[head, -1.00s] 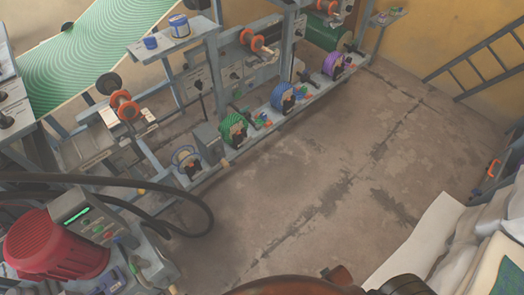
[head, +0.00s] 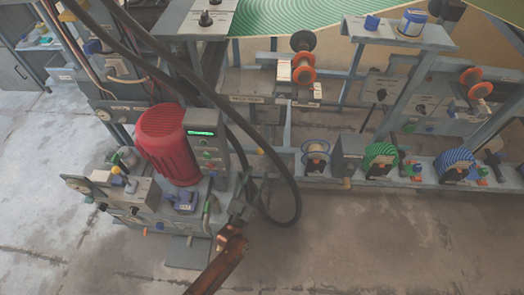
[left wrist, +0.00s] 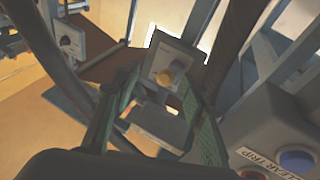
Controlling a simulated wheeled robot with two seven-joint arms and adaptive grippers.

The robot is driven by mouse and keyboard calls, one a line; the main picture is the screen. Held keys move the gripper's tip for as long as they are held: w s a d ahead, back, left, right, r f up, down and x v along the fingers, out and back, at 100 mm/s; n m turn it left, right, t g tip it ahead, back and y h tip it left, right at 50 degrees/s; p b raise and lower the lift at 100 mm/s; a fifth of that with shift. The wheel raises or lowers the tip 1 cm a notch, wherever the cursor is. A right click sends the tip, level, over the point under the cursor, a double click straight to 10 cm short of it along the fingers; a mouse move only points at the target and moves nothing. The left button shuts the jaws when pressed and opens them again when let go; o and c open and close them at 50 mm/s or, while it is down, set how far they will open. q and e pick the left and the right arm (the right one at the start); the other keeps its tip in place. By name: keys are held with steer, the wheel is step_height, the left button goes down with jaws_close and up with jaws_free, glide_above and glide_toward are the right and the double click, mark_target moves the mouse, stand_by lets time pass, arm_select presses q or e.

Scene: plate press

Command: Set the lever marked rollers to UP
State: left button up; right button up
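My left gripper (head: 243,200) is beside the right side of the machine with the red motor, at the end of my brown arm. In the left wrist view its two green-padded fingers (left wrist: 160,112) are apart with nothing held. No lever can be read as marked rollers. A yellow-topped lever (head: 116,171) stands on the machine's left part, and a slim green-grey handle (head: 206,217) on its right. My right gripper is out of view.
A red motor (head: 166,146) and a control box with a green display (head: 204,140) stand on the machine. Thick black hoses (head: 275,165) loop close to my left gripper. A box labelled CLEAR TRIP (left wrist: 270,153) is at the wrist view's lower right. Floor in front is clear.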

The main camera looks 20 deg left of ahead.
mark_target(260, 151)
arm_select(q)
steer(key=w+r, duration=0.1)
steer(key=w, duration=0.1)
steer(key=w+a+r+n+t+y+b, duration=0.1)
steer(key=w+r, duration=0.1)
steer(key=w, duration=0.1)
steer(key=w+r+y+b, duration=0.1)
steer(key=w, duration=0.1)
steer(key=shift+w+a+r, duration=0.15)
steer(key=shift+a+r, duration=0.05)
steer(key=shift+r, duration=0.05)
steer(key=shift+w+r, duration=0.35)
steer(key=shift+w, duration=0.15)
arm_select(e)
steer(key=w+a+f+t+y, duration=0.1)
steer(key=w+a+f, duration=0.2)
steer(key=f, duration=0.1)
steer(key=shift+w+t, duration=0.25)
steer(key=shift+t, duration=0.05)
arm_select(q)
steer(key=shift+c, duration=0.6)
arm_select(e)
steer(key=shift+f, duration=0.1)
arm_select(q)
jaws_close()
